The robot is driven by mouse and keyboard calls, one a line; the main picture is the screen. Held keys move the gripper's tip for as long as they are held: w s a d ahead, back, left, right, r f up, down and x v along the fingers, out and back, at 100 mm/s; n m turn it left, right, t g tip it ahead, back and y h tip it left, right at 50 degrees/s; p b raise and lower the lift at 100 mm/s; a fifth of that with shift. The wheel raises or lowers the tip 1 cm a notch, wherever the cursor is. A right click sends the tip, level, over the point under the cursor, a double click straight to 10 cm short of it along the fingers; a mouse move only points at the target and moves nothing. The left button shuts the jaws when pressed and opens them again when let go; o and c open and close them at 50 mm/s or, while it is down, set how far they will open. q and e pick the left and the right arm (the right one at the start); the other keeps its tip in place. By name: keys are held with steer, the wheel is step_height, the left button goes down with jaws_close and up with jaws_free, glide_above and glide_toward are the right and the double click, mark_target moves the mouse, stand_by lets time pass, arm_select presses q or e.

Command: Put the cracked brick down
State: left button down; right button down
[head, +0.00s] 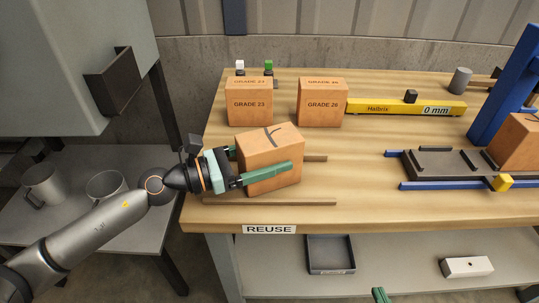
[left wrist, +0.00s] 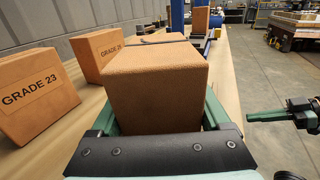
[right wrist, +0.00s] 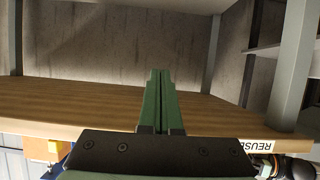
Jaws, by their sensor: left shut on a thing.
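The cracked brick (head: 268,150) is an orange-brown block with a dark crack mark on its top. My left gripper (head: 262,166) is shut on it, one green finger along each side. The brick is over the wooden bench's front left part, between two thin wooden strips; I cannot tell whether it touches the bench. In the left wrist view the brick (left wrist: 155,90) fills the space between the fingers. My right gripper (right wrist: 159,75) is shut and empty, its two green fingers together. Its tip (head: 380,294) shows at the bottom of the head view.
Bricks marked GRADE 23 (head: 249,103) and GRADE 26 (head: 323,104) stand behind. A yellow Hallbrix gauge (head: 390,107) reads 0 mm. A blue-railed fixture (head: 440,165) with another brick (head: 517,142) is at right. A REUSE label (head: 269,229) marks the bench's front edge.

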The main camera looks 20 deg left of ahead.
mark_target(241, 165)
steer(key=shift+w+r, duration=0.15)
steer(key=shift+r, duration=0.05)
arm_select(q)
steer(key=shift+c, duration=1.4)
jaws_free()
steer(key=shift+f, duration=0.1)
steer(key=shift+o, duration=1.4)
arm_select(e)
steer(key=shift+w+r+t, duration=0.25)
steer(key=shift+r+t, duration=0.05)
steer(key=shift+r, duration=0.3)
